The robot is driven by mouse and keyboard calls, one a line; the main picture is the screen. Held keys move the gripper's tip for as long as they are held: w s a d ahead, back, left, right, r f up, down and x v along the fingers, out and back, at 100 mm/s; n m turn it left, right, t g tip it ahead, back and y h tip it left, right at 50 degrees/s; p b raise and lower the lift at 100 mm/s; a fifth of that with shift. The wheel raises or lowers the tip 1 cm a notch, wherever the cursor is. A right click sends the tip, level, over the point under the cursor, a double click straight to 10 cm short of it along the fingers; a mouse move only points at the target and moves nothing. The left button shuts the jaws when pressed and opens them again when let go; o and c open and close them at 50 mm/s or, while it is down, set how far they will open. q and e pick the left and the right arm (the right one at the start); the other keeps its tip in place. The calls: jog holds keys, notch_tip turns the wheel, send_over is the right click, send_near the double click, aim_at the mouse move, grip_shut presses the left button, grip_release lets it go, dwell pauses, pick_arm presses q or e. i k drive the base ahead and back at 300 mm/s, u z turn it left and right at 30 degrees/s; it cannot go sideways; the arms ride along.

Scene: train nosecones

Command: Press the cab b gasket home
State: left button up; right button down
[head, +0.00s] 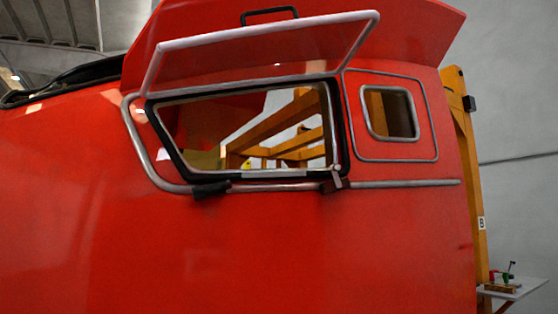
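The red nosecone (250,240) fills most of the head view. Its side window opening has a black gasket (240,88) running around its edge. I cannot tell from here whether the gasket is fully seated. A short black piece (210,188) lies over the silver rail below the opening's lower left corner. A small dark block (335,184) sits at the lower right corner. A red flap (260,45) with a silver frame stands raised above the opening. Neither of my grippers shows in this view.
A small square window (390,113) with a grey rim is to the right. Yellow beams (275,125) show through the opening. A yellow post (480,190) with a "B" label stands at the right, near a small shelf (515,288) with small items.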

aim_at(263, 174)
jog(key=k, duration=0.4)
jog(key=u, duration=0.95)
jog(key=i, duration=1.6)
jog(key=z, duration=0.85)
jog(key=i, duration=0.35)
jog(key=z, duration=0.4)
